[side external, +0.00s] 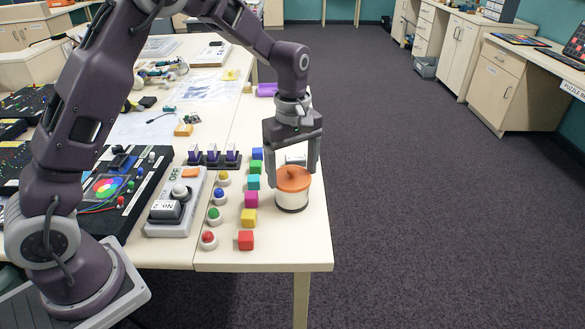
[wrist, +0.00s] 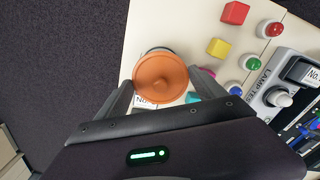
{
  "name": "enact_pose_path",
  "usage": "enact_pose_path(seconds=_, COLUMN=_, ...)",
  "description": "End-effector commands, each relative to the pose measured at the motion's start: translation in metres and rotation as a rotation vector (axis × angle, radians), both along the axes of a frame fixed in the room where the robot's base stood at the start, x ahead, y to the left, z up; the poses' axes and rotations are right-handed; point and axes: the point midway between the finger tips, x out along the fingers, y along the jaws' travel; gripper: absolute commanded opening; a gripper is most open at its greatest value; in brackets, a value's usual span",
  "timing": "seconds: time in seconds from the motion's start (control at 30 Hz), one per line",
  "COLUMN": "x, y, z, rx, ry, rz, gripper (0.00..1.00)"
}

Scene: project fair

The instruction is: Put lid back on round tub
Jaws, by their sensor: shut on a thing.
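The orange round lid (side external: 293,178) with a small knob is at the top of the round tub (side external: 292,200), a pale tub with a dark base band near the table's right edge. My gripper (side external: 293,174) points down and is shut on the lid, one finger at each side. In the wrist view the lid (wrist: 160,80) lies between the fingers and hides nearly all of the tub. The lid looks level and over the tub; I cannot tell whether it is fully seated or slightly raised.
A row of coloured cubes, with a red cube (side external: 246,240) nearest, stands just left of the tub. Several push buttons, including a green one (side external: 214,215), and a grey lamp box (side external: 178,205) are farther left. The table edge (side external: 325,225) is close on the right.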

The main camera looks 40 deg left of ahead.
Motion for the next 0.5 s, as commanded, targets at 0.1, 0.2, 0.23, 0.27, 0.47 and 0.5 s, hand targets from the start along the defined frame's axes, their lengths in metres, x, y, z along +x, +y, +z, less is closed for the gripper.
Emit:
enact_pose_path(seconds=0.1, x=0.0, y=0.0, z=0.0, rx=0.0, ry=0.0, rz=0.0, gripper=0.43)
enact_pose_path(seconds=0.2, x=0.0, y=0.0, z=0.0, rx=0.0, ry=0.0, rz=0.0, gripper=0.43)
enact_pose_path(seconds=0.23, x=0.0, y=0.0, z=0.0, rx=0.0, ry=0.0, rz=0.0, gripper=0.43)
enact_pose_path(seconds=0.27, x=0.0, y=0.0, z=0.0, rx=0.0, ry=0.0, rz=0.0, gripper=0.85)
enact_pose_path(seconds=0.47, x=0.0001, y=0.0, z=0.0, rx=0.0, ry=0.0, rz=0.0, gripper=1.0)
enact_pose_path(seconds=0.5, x=0.0001, y=-0.0001, z=0.0, rx=0.0, ry=0.0, rz=0.0, gripper=1.0)
